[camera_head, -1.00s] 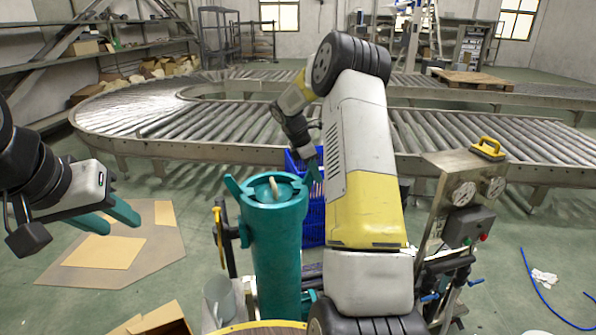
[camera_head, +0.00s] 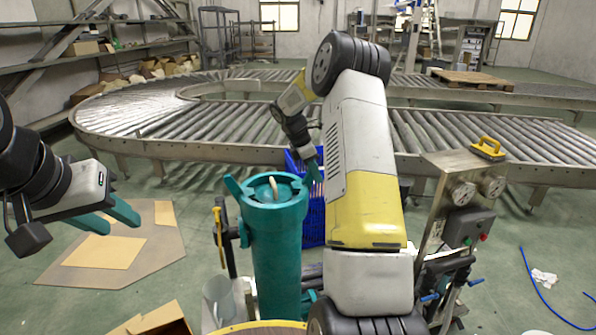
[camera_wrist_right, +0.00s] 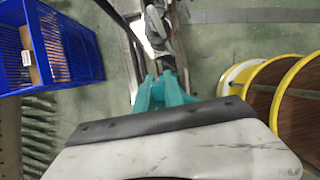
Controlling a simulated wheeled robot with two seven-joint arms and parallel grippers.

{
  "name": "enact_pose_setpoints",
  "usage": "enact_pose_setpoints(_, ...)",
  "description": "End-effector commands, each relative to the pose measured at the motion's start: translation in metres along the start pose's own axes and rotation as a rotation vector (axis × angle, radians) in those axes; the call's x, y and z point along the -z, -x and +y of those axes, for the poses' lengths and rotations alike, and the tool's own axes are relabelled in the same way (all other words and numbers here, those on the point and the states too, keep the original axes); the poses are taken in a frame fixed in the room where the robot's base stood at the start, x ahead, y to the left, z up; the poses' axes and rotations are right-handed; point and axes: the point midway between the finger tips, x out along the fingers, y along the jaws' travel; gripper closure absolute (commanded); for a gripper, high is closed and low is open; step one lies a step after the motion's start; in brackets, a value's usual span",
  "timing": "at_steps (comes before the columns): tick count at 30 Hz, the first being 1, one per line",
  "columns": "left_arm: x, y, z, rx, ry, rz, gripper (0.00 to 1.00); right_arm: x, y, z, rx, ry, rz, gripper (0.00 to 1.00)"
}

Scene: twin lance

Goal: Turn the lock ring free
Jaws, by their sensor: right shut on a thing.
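The teal upright cylinder (camera_head: 277,255) stands in the middle of the head view, with a teal ring (camera_head: 258,203) at its top. A lug sticks out at the ring's left, and a pale rod stands in the opening. My right gripper (camera_head: 313,174) is at the ring's right side; its teal fingers also show in the right wrist view (camera_wrist_right: 162,92). It is shut, apparently on the ring's right lug, but the contact is hard to make out against the same teal colour. My left gripper (camera_head: 112,217) is open and empty, well left of the cylinder.
A blue crate (camera_head: 312,222) is behind the cylinder and shows in the right wrist view (camera_wrist_right: 75,50). A metal control panel (camera_head: 450,195) stands at the right. A roller conveyor (camera_head: 220,120) runs behind. Cardboard (camera_head: 110,250) lies on the floor at left.

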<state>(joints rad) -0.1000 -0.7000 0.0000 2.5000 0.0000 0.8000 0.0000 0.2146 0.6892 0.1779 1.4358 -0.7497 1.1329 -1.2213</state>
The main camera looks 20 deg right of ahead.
Motion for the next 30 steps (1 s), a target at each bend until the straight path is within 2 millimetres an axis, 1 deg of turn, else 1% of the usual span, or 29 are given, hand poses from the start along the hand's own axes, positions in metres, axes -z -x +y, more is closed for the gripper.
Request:
enact_pose_setpoints(19, 0.0, 0.0, 0.0, 0.0, 0.0, 0.0, 0.64, 0.0, 0.001, 0.004, -0.01, 0.018, 0.001, 1.0)
enact_pose_setpoints(26, 0.0, 0.0, 0.0, 0.0, 0.0, 0.0, 0.64, 0.001, 0.002, 0.018, -0.05, 0.111, 0.0, 1.0)
enact_pose_setpoints(30, 0.0, 0.0, 0.0, 0.0, 0.0, 0.0, 0.64, 0.004, 0.003, 0.033, -0.091, 0.208, 0.0, 1.0)
